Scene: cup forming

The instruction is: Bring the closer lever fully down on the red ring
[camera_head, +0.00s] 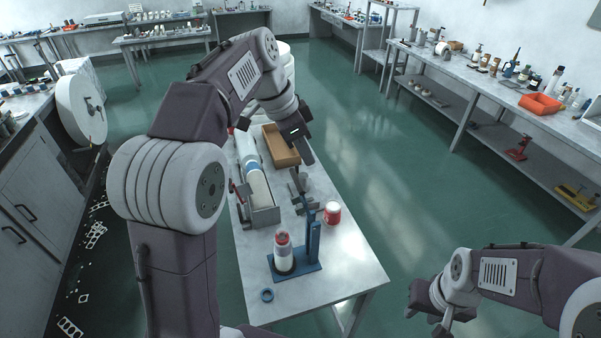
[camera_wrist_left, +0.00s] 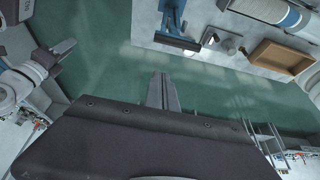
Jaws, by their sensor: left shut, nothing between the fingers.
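The blue closer (camera_head: 314,240) stands on its blue base plate near the front of the white table. Its lever (camera_head: 309,207) appears raised, rising up and back from the post. A white cup (camera_head: 284,262) with a red ring (camera_head: 282,238) on top stands upright on the base plate, left of the post. The closer also shows at the top of the left wrist view (camera_wrist_left: 172,22). My left gripper (camera_head: 306,154) is shut and empty, behind and above the closer, apart from it. Its fingers show in the left wrist view (camera_wrist_left: 162,90). My right gripper (camera_head: 432,310) is at the lower right, off the table; its jaws are unclear.
A red and white can (camera_head: 332,212) stands right behind the closer. A blue ring (camera_head: 267,295) lies in front of it. A grey holder (camera_head: 262,215) with a white tube and an open brown box (camera_head: 279,147) are further back. The table's front right is clear.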

